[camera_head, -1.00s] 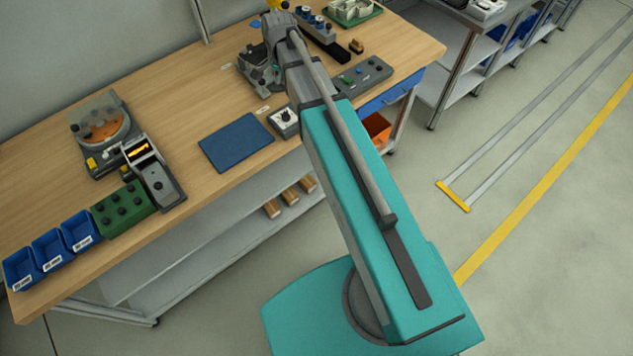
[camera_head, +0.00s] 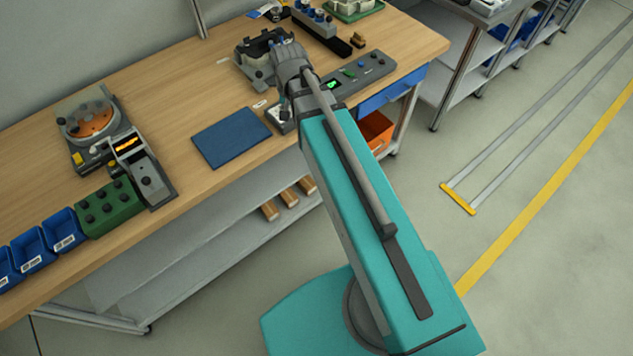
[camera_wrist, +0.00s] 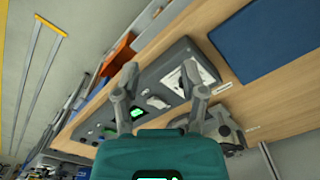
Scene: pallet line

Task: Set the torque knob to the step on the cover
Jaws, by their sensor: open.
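A long dark grey control panel (camera_head: 362,70) lies along the bench's front edge, and my arm hides its middle in the head view. It also fills the middle of the wrist view (camera_wrist: 182,54). At its left end is a white dial plate (camera_wrist: 207,74), partly hidden by a finger. A light grey knob or lever (camera_wrist: 158,103) shows between my fingers, and a lit green display (camera_wrist: 138,113) is beside it. Which part is the torque knob, I cannot tell. My gripper (camera_wrist: 160,67) is open and empty over the panel. I cannot make out a step marking on any cover.
A blue mat (camera_head: 232,137) lies left of the panel. A dark fixture (camera_head: 258,58) stands behind my wrist. Further left are a round orange-topped device (camera_head: 88,121), a green knobbed box (camera_head: 108,207) and blue bins (camera_head: 66,230). Bare bench lies behind the mat.

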